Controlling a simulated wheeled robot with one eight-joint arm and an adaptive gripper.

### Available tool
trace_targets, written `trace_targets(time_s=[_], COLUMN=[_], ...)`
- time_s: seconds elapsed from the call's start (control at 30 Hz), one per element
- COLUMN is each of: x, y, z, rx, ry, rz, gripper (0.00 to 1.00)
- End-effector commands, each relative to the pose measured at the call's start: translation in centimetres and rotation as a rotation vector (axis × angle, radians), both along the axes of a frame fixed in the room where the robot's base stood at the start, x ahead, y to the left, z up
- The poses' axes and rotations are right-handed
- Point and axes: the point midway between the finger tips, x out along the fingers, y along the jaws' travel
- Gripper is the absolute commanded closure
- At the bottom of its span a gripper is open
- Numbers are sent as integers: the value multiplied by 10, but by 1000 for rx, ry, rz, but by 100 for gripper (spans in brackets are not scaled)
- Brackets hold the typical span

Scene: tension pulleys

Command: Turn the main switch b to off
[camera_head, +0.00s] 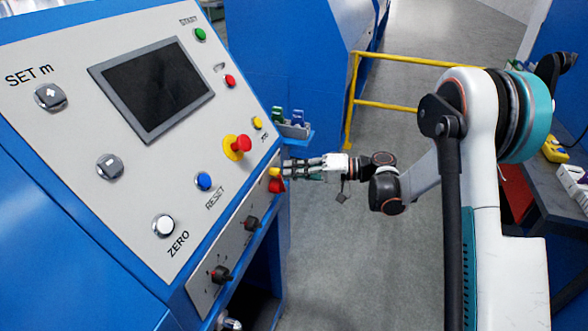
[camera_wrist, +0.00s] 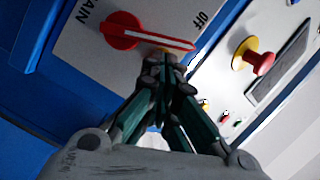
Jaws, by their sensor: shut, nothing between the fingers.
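The main switch is a red rotary knob (camera_wrist: 122,30) with a long red pointer carrying a white line. It sits on a pale panel between the letters "AIN" and the word "OFF". In the wrist view the pointer slants to the right, its tip just below the "OFF" label. In the head view the red switch (camera_head: 278,186) is at the panel's right edge, partly hidden. My gripper (camera_head: 287,169) is beside it. In the wrist view my gripper (camera_wrist: 165,62) is shut and empty, its fingertips against or just below the pointer; contact cannot be told.
A red mushroom button on a yellow base (camera_head: 238,146) is on the sloping console, near a dark screen (camera_head: 155,88) and several buttons. Black knobs (camera_head: 221,274) are on the lower panel. A yellow rail (camera_head: 385,106) stands behind. The grey floor right of the console is clear.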

Motion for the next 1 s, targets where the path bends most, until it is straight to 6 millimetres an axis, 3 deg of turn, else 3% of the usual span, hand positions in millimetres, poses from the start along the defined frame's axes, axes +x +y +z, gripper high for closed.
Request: trace_targets(time_s=[0.43, 1.0], x=[-18, -21], y=[6, 10], z=[2, 7], rx=[-92, -93], ry=[-253, -257], rz=[1, 0], gripper=[100, 100])
